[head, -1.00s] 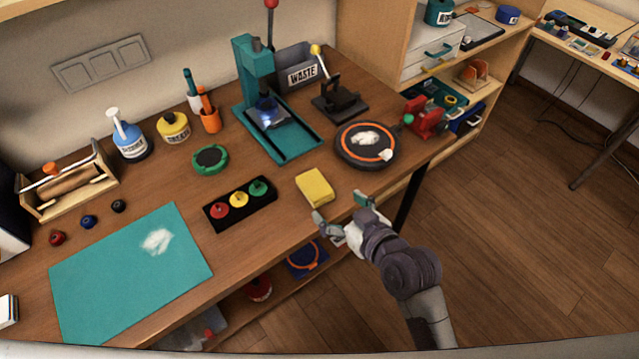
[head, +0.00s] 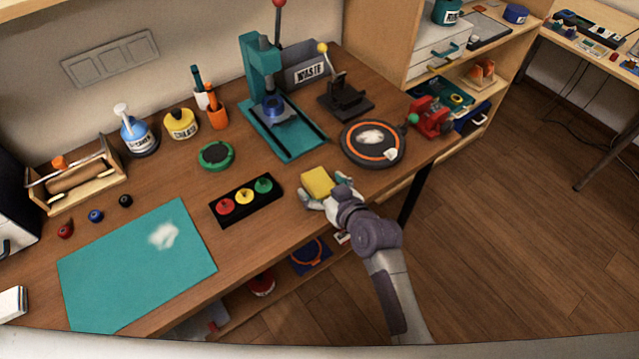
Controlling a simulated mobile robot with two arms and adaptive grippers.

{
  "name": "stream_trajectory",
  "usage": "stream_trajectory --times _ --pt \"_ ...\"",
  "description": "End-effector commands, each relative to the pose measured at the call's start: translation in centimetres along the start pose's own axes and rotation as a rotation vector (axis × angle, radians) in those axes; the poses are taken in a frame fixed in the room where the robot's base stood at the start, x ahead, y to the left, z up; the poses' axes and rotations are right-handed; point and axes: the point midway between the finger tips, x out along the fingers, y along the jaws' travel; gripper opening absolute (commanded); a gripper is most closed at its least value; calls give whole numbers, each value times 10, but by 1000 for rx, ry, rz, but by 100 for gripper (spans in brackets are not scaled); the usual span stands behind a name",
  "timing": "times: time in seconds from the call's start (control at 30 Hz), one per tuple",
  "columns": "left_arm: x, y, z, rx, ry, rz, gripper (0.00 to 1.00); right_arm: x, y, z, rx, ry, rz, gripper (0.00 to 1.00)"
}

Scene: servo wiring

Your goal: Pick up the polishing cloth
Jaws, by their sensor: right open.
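A yellow folded pad, which looks like the polishing cloth (head: 317,181), lies on the bench near its front edge. My right gripper (head: 322,190) is open, with one finger at the left side of the cloth and the other at its right. The palm is at the cloth's front edge, and the hand hides part of it. I cannot tell if the fingers touch it.
A black tray with red, yellow and green knobs (head: 245,199) lies just left of the cloth. A round turntable (head: 372,143) stands behind and right, and a teal press (head: 283,128) behind. A teal mat (head: 140,270) covers the front left.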

Motion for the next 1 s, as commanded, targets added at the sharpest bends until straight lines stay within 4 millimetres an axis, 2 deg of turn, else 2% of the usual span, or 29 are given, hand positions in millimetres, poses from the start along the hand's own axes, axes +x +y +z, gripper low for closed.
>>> stream_trajectory --times 0.07,0.37,0.77,0.87,1.0 --pt "0 0 0 0 0 0 40 0 0 0 0 0 0 86" --pt "0 -1 1 0 -2 -1 40 0 0 0 0 0 0 36" --pt "0 -1 2 -1 -4 -2 40 -2 0 -6 -1 3 0 36" --pt "1 -1 2 -1 -4 -2 40 -6 0 -15 0 4 0 36" --pt "3 -1 2 -1 -4 -2 40 -15 0 -38 -2 7 1 36"
